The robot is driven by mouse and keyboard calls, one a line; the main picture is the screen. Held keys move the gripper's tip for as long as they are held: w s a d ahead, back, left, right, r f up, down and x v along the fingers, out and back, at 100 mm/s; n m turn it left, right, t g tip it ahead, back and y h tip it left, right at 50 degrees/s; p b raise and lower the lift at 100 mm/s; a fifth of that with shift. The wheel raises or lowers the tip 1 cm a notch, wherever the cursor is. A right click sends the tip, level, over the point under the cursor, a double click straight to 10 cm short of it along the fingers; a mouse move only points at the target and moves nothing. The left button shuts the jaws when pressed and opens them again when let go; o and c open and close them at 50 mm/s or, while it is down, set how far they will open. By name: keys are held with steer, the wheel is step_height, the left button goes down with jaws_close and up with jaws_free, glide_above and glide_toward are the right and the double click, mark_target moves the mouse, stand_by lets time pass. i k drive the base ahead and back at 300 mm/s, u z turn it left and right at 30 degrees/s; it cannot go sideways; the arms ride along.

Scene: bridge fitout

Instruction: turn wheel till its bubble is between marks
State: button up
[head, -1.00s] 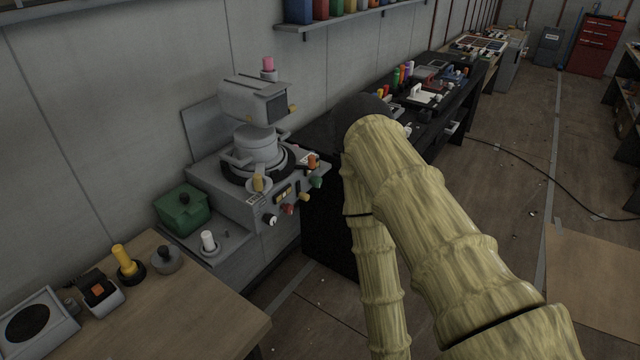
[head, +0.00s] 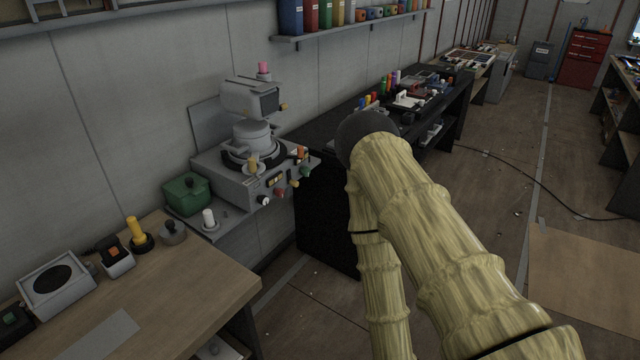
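A grey instrument (head: 249,135) with a round turntable, a boxy head and a dark screen stands against the wall at centre left. Several coloured knobs (head: 280,192) line its front edge, with white, red, yellow and green among them. I cannot tell which part is the wheel, and no bubble or marks can be made out at this distance. My arm, in a yellow ribbed cover, fills the right middle of the head view. My gripper is not in view.
A green lidded box (head: 187,195) and a white-topped knob (head: 209,218) are beside the instrument. A wooden bench (head: 190,285) is at front left. A black bench (head: 325,215) with tools runs behind my arm. A cable (head: 540,185) crosses the open floor at right.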

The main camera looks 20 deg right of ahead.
mark_target(305, 171)
steer(key=z, duration=0.3)
steer(key=i, duration=1.25)
steer(key=u, duration=0.35)
